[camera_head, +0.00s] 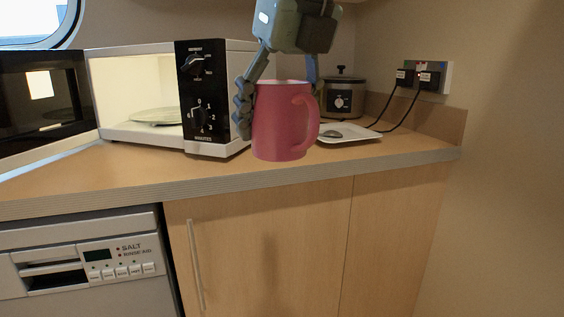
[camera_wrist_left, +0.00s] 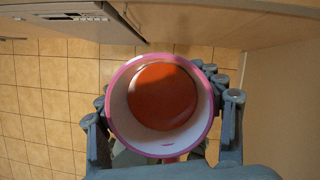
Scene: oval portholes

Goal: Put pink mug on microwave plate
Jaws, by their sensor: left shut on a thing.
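The pink mug (camera_head: 280,125) is upright in my left gripper (camera_head: 278,105), its handle on the right side. My left gripper is shut on it, one finger on each side, and holds it in the air in front of the counter edge. In the left wrist view the mug (camera_wrist_left: 160,98) is seen from above, with a reddish-brown inside bottom, between the fingers. The microwave (camera_head: 214,100) stands to the left with its door (camera_head: 45,105) swung open to the left. The microwave plate (camera_head: 158,115) lies flat inside it. My right gripper is in neither view.
The wooden counter (camera_head: 120,175) runs below the microwave. A cooker (camera_head: 343,97) and a white tray (camera_head: 350,132) with a dark spoon-like item stand to the right. Wall sockets (camera_head: 418,76) have black cables. A dishwasher (camera_head: 80,265) and cupboards (camera_head: 270,240) are below.

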